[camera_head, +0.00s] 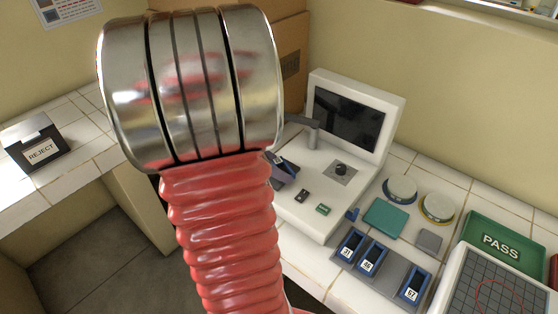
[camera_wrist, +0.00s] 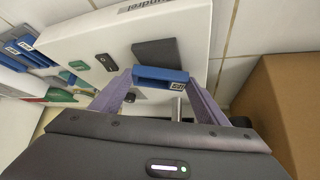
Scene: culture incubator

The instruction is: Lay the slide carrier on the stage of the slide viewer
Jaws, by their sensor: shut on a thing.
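The slide viewer (camera_head: 318,212) is a white unit with a dark screen (camera_head: 347,119), a black knob and two small buttons. In the wrist view its white body (camera_wrist: 190,25) carries a dark square pad (camera_wrist: 153,50), which looks like the stage. My gripper (camera_wrist: 160,78) is shut on a blue slide carrier (camera_wrist: 162,74) with a small printed label. The carrier shows close to the pad's edge; I cannot tell whether they touch. In the head view my gripper (camera_head: 282,168) is partly hidden behind my arm, at the viewer's left side, and the carrier is not clear there.
A grey rack (camera_head: 390,268) holds blue carriers marked 31, 46 and 67, with a gap between the last two. A green PASS tray (camera_head: 500,240) lies at right, a black REJECT box (camera_head: 37,143) at left. A cardboard box (camera_wrist: 285,100) stands close to the gripper.

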